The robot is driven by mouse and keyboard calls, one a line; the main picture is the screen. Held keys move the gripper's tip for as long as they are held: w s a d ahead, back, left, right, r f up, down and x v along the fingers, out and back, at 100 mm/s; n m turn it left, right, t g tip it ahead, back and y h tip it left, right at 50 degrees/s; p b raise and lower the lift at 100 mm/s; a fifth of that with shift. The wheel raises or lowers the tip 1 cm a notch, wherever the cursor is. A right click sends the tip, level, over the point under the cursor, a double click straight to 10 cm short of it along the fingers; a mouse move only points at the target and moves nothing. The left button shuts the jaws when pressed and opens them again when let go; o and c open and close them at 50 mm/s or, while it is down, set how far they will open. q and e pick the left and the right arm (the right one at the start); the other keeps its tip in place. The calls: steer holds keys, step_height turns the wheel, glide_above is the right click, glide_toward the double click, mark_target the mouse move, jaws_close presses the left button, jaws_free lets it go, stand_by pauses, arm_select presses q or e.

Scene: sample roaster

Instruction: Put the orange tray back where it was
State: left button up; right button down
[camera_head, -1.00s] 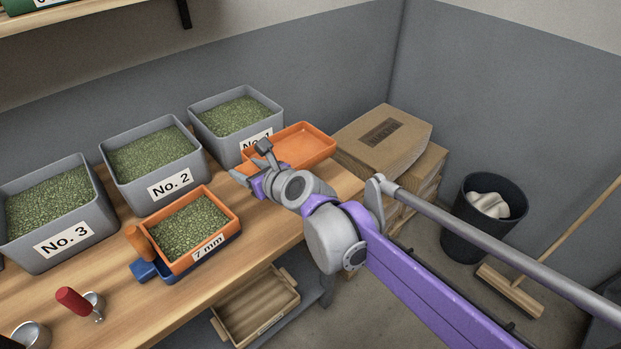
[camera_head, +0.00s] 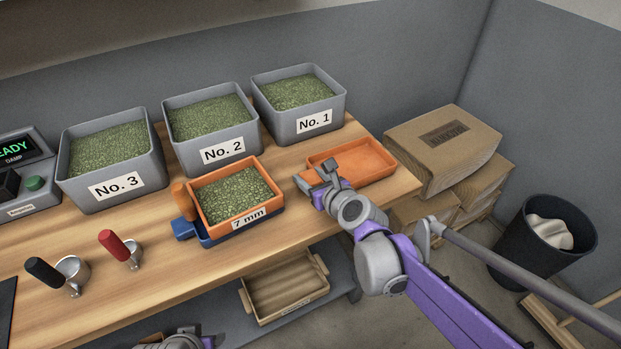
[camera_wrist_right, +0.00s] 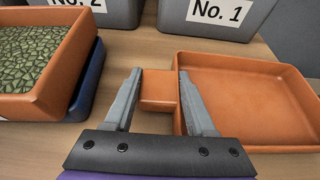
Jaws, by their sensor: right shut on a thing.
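The empty orange tray (camera_head: 362,163) lies on the wooden bench near its right end, in front of the No. 1 bin. In the right wrist view the tray (camera_wrist_right: 245,95) shows at the right, with its small orange tab handle (camera_wrist_right: 158,88) between my fingers. My right gripper (camera_head: 316,183) is at the tray's left side and is shut on this tab; it also shows in the wrist view (camera_wrist_right: 158,95). The tray looks level and close to the bench; I cannot tell whether it touches. Part of my left arm shows at the bottom edge of the head view; its jaws cannot be made out.
Grey bins No. 1 (camera_head: 335,102), No. 2 (camera_head: 175,146) and No. 3 (camera_head: 72,190) stand along the back with green beans. Left of my right gripper, an orange 7 mm sieve tray (camera_head: 271,194) with beans sits on a blue tray (camera_head: 272,226). Boxes (camera_head: 440,170) stand at the right.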

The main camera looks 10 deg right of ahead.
steer(key=shift+f, duration=0.1)
steer(key=shift+f, duration=0.15)
steer(key=shift+c, duration=1.1)
jaws_free()
